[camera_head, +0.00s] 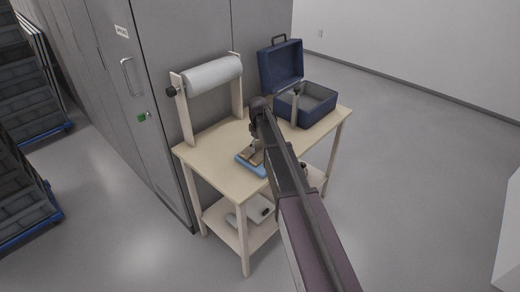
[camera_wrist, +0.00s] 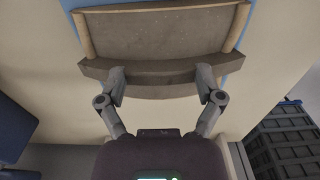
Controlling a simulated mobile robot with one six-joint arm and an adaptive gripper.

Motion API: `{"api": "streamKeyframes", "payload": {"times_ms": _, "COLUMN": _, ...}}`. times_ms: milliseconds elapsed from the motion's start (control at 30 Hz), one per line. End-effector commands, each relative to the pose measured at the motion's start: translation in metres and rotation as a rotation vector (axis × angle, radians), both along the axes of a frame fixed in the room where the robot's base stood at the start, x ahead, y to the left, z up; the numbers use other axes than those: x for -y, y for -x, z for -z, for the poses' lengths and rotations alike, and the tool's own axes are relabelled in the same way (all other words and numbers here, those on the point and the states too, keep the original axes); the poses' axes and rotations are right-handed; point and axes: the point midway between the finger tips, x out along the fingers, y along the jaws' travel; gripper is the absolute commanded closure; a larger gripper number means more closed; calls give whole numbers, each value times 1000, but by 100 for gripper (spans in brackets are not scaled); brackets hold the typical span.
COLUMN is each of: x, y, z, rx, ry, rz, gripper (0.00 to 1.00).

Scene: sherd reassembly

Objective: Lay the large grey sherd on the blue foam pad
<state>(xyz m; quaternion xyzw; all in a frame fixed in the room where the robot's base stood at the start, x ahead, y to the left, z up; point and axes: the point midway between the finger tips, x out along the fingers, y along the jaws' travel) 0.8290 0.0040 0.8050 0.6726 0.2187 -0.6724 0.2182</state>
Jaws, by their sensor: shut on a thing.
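The large grey sherd (camera_wrist: 165,32) fills the top of the wrist view, a grey-brown piece with tan side edges and a thick curved band along its near edge. My gripper (camera_wrist: 161,78) is shut on that near edge, with a finger showing at each side. The blue foam pad (camera_wrist: 256,12) shows behind the sherd. In the head view the pad (camera_head: 258,170) lies near the table's front edge, and the sherd (camera_head: 248,155) appears over it. My arm hides part of both. I cannot tell whether the sherd touches the pad.
The wooden table (camera_head: 212,145) carries a paper roll (camera_head: 212,74) on a stand at the back left and an open blue case (camera_head: 305,103) at the back right. Grey cabinets (camera_head: 180,50) stand behind. The tabletop left of the pad is clear.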

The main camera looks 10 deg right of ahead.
Motion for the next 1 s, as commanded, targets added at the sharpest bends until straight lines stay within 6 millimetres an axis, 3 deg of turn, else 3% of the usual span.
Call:
{"api": "streamKeyframes", "payload": {"times_ms": 433, "x": 0, "y": 0, "z": 4, "rx": 0, "ry": 0, "rz": 0, "gripper": 76}}
{"api": "streamKeyframes", "payload": {"times_ms": 467, "x": 0, "y": 0, "z": 3, "rx": 0, "ry": 0, "rz": 0, "gripper": 12}}
{"api": "streamKeyframes", "payload": {"times_ms": 500, "x": 0, "y": 0, "z": 3, "rx": 0, "ry": 0, "rz": 0, "gripper": 0}}
{"api": "streamKeyframes", "payload": {"times_ms": 1000, "x": -1, "y": 0, "z": 2, "rx": 0, "ry": 0, "rz": -1, "gripper": 0}}
